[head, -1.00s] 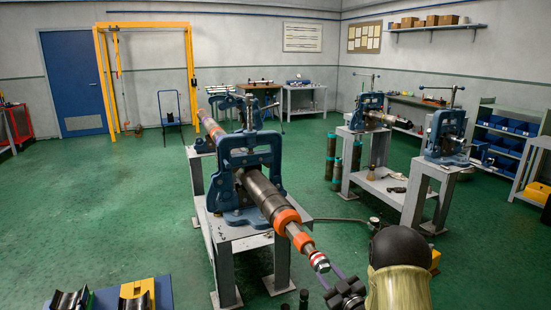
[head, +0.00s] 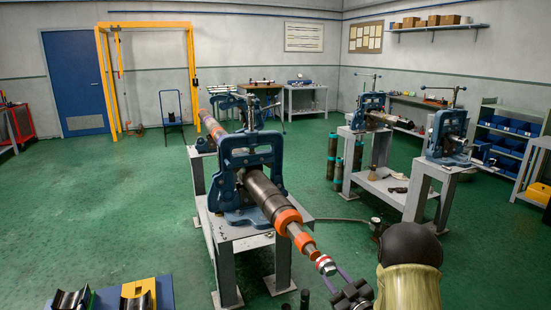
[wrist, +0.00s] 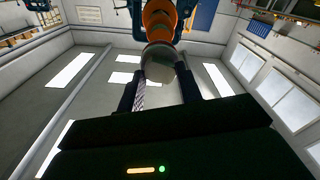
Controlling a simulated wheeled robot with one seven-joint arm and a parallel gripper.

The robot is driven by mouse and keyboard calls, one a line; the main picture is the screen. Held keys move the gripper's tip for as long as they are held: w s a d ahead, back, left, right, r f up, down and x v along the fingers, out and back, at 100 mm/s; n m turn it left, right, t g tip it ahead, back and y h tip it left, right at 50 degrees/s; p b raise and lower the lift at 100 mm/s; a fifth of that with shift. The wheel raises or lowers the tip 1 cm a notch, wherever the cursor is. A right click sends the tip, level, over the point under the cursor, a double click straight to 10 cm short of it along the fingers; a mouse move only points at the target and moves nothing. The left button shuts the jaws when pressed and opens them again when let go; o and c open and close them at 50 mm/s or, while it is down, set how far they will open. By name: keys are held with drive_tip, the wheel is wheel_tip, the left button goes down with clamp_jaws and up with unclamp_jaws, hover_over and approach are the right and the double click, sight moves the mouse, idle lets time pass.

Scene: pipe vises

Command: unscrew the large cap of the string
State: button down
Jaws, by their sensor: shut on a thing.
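The string is a long dark pipe (head: 265,194) with orange rings, clamped in the blue vise (head: 250,160) and pointing down to the right. The far side of the cap and the thread are hidden.
The vise stands on a grey stand (head: 235,236). Two more vises on stands (head: 443,140) are at right. Open green floor (head: 90,210) is at left.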

drive_tip(key=shift+s+d+r+p, duration=0.2)
drive_tip(key=shift+s+d+r, duration=0.05)
drive_tip(key=shift+s+r, duration=0.4)
drive_tip(key=shift+s+d+r+p, duration=0.2)
drive_tip(key=shift+s+r, duration=0.4)
drive_tip(key=shift+r, duration=0.1)
drive_tip(key=shift+s+d+r+p, duration=0.2)
drive_tip(key=shift+s+d+r, duration=0.05)
drive_tip(key=shift+s+r, duration=0.4)
drive_tip(key=shift+w, duration=0.1)
drive_tip(key=g+h+p, duration=0.2)
drive_tip(key=g+p, duration=0.3)
drive_tip(key=p, duration=0.6)
drive_tip(key=shift+g+p, duration=0.3)
